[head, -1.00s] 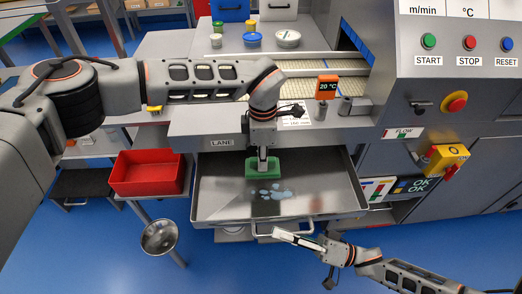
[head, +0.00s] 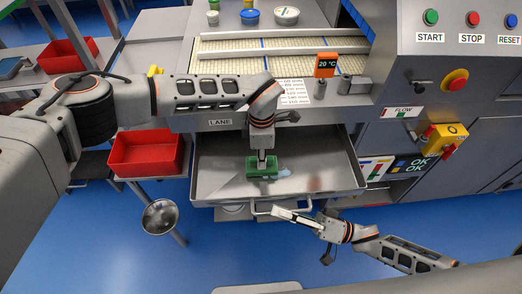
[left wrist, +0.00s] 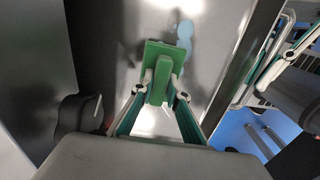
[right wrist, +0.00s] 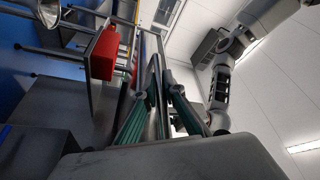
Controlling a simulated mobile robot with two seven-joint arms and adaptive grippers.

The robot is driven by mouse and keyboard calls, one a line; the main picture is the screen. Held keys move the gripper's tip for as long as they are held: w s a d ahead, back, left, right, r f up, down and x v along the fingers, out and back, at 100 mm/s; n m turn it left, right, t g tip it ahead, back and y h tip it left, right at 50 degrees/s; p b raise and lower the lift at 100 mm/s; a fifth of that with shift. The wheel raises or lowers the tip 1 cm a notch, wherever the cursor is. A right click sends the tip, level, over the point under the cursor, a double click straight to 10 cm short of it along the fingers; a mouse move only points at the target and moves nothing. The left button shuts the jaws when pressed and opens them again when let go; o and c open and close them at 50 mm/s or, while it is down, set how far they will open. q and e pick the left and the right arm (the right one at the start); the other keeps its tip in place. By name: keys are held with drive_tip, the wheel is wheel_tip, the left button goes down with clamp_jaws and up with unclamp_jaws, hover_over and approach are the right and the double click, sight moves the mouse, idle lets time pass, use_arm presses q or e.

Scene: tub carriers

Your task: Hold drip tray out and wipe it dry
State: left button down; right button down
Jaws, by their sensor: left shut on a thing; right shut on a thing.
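The metal drip tray (head: 220,178) is pulled out below the lane front. A pale blue wet patch (head: 285,173) lies on its floor, just right of a green wiping pad (head: 257,174); part may be hidden under the pad. My left gripper (head: 262,155) is shut on the pad's grip, above the tray floor. The left wrist view shows the pad (left wrist: 153,58) between the fingers, with the wet patch (left wrist: 185,38) beside it. My right gripper (head: 284,213) is shut on the tray's front handle (head: 262,205). In the right wrist view its fingers (right wrist: 156,75) are closed around a thin bar.
A red bin (head: 150,155) stands left of the tray, with a metal bowl (head: 160,216) on a stand below it. A yellow switch box (head: 443,137) is at right. Blue floor is free in front.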

sight(271, 169)
use_arm(q)
drive_tip(key=shift+s, duration=1.15)
drive_tip(key=shift+w+f, duration=0.1)
drive_tip(key=shift+w, duration=1.55)
drive_tip(key=shift+w+d, duration=0.15)
drive_tip(key=shift+d, duration=1.3)
drive_tip(key=shift+s, duration=1.75)
drive_tip(key=shift+w, duration=1.75)
drive_tip(key=shift+d, duration=1.45)
drive_tip(key=shift+s+a, duration=0.1)
drive_tip(key=shift+s, duration=1.6)
drive_tip(key=shift+w, duration=1.8)
wheel_tip(271, 169, up, 8)
